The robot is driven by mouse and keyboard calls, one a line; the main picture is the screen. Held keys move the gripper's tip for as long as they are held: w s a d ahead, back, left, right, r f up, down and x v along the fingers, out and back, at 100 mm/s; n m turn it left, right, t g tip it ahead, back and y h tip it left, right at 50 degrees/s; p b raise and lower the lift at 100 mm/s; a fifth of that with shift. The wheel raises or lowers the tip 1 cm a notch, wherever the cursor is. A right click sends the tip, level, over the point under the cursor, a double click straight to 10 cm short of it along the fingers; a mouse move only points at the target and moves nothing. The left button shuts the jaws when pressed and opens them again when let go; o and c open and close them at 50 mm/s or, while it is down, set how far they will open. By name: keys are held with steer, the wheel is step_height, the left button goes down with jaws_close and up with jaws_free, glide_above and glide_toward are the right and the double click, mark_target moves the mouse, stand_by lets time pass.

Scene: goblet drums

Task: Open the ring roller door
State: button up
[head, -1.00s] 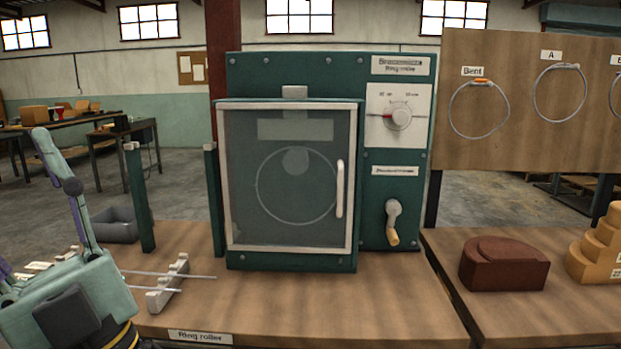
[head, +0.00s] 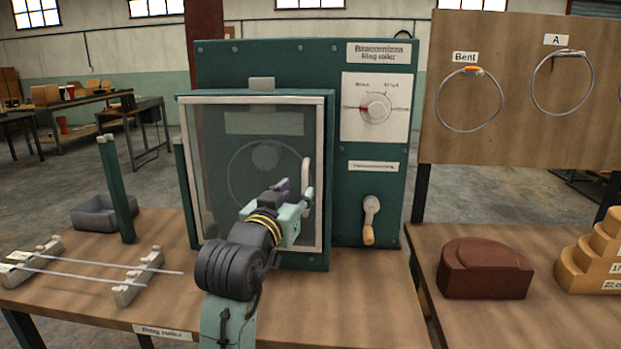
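The ring roller (head: 379,190) is a dark green machine on a wooden bench. Its door (head: 207,170) is a glazed panel in a pale frame and looks closed. The door's pale upright handle (head: 307,180) is at the right edge of the frame. My gripper (head: 297,196) is in front of the door's right side, at the handle's height and close to it. The fingers point toward the handle, and my wrist hides part of the door's lower half. I cannot tell whether the fingers touch the handle or how far apart they are.
A dial (head: 376,107) and a crank (head: 370,220) are on the machine's right side. Rods lie on a rack (head: 140,277) at the left, by a green post (head: 117,190). A brown block (head: 484,269) and a stepped wooden piece (head: 592,255) stand on the right bench.

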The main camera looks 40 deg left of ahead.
mark_target(304, 184)
steer(key=p+x, duration=0.1)
steer(key=x, duration=0.5)
steer(key=shift+w+p, duration=0.35)
jaws_close()
stand_by(0.5)
